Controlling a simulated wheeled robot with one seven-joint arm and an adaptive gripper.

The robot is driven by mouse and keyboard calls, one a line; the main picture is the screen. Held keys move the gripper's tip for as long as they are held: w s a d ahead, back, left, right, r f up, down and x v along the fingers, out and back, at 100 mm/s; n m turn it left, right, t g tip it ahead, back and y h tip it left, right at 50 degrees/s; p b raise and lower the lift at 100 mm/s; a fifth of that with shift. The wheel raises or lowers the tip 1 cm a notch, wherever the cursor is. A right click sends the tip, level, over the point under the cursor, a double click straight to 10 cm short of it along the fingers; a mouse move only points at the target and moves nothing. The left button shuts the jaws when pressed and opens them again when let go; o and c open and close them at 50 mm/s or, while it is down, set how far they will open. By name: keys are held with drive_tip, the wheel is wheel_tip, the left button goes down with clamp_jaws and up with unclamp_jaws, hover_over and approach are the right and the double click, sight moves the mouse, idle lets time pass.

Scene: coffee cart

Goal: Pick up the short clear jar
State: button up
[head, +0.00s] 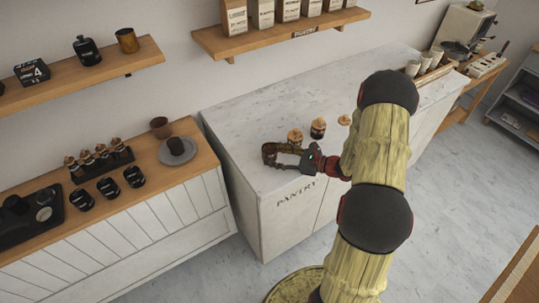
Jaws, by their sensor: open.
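Several small lidded jars stand in a row on the pale marble top of the pantry counter in the head view. The nearest jar (295,137) has a tan lid and stands just behind my gripper. A darker-filled jar (318,129) is to its right. A third light-lidded jar (344,121) is beside my arm, which may hide part of it. I cannot tell from this distance which is the short clear one. My gripper (270,155) is open, low over the counter near its front edge, with its fingers pointing left. I see no jar clearly between the fingers.
The pantry counter (240,115) has free room to the left and behind the jars. A wall shelf (290,36) with several bags hangs above. A wooden tray of cups (432,73) is at the far right end. A lower wooden counter (110,205) holds cups and bottles.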

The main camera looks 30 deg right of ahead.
drive_tip(key=shift+c, duration=1)
drive_tip(key=c, duration=0.9)
